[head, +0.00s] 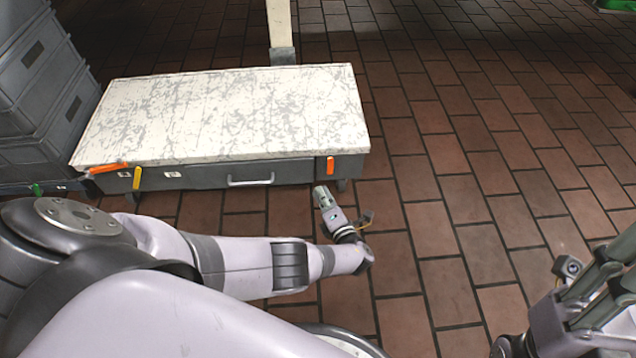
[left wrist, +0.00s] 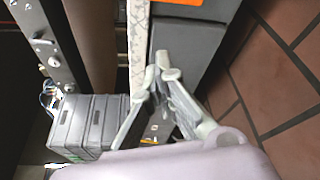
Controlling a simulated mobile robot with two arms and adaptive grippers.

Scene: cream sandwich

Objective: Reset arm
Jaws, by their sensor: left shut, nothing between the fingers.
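My left arm reaches in from the left in the head view. Its gripper (head: 322,192) is shut and empty, just in front of the low table's front side, above the tiled floor. In the left wrist view the two fingers of the left gripper (left wrist: 164,74) come together at the tips with nothing between them. My right gripper (head: 600,280) is at the right edge of the head view, partly cut off, and its fingertips are not clear.
A low table with a worn white top (head: 230,115) has a grey front with a handle (head: 250,181) and orange and yellow clips. Stacked grey crates (head: 45,90) stand at the left. The brick-tiled floor (head: 460,190) to the right is clear.

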